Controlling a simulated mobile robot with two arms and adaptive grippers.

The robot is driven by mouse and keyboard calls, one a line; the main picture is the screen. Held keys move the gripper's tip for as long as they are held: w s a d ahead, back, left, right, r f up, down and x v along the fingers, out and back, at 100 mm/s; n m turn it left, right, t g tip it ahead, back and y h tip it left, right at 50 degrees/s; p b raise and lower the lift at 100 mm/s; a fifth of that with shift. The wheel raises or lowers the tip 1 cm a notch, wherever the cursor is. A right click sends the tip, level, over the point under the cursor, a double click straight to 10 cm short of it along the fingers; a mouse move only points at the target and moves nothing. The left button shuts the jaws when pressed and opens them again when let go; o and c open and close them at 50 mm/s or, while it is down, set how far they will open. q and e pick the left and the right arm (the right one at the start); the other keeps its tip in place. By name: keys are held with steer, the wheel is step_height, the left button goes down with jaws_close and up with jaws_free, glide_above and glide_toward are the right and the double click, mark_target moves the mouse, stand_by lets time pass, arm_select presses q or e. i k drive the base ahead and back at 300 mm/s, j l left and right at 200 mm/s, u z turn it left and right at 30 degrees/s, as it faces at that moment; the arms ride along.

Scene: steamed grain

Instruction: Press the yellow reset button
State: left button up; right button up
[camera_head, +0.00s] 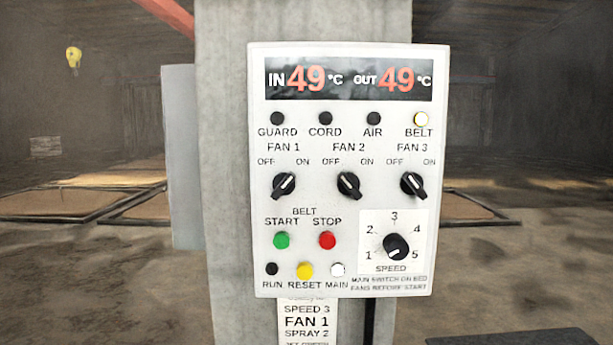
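The yellow reset button (305,270) is in the bottom row of the white control panel (344,205), above the word RESET. The dark RUN lamp (271,269) is to its left and the white MAIN lamp (338,270) to its right. The green START button (281,240) and the red STOP button (327,240) are just above it. Neither of my grippers shows in the head view.
The panel is fixed to a grey concrete pillar (222,150). The display (349,79) reads IN 49 and OUT 49. The BELT lamp (421,118) is lit. The black speed knob (396,247) is at lower right. Nothing stands in front of the panel.

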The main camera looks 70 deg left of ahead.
mark_target(305, 271)
steer(key=u, duration=1.85)
